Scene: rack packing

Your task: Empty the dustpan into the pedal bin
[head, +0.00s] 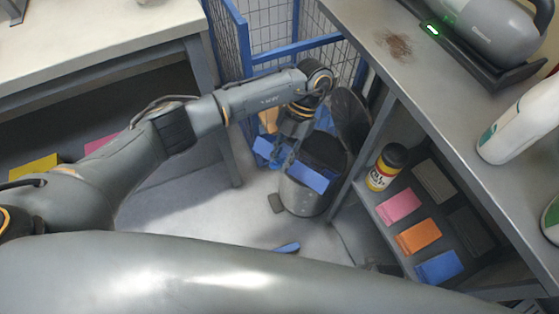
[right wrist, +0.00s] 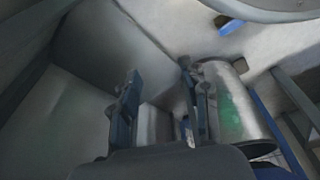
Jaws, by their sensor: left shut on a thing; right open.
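The grey metal pedal bin (head: 302,198) stands on the floor beside the bench, its round dark lid (head: 350,118) raised and its dark mouth showing. My left gripper (head: 294,146) is above the bin's left rim, pointing down, shut on what looks like the blue dustpan (head: 310,177). The blue pan shows in front of the bin's upper wall, tilted; I cannot tell whether it touches the bin or holds anything. My right gripper (right wrist: 163,105) is open and empty in the right wrist view, near a metal cylinder (right wrist: 228,100) that looks like the bin.
A blue-framed wire cage (head: 285,40) stands behind the bin. The right bench (head: 455,130) has a brown smear (head: 395,45) and a white bottle (head: 520,125); its shelf holds a yellow-red can (head: 384,170) and coloured packs. A small blue piece (head: 287,248) lies on the floor.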

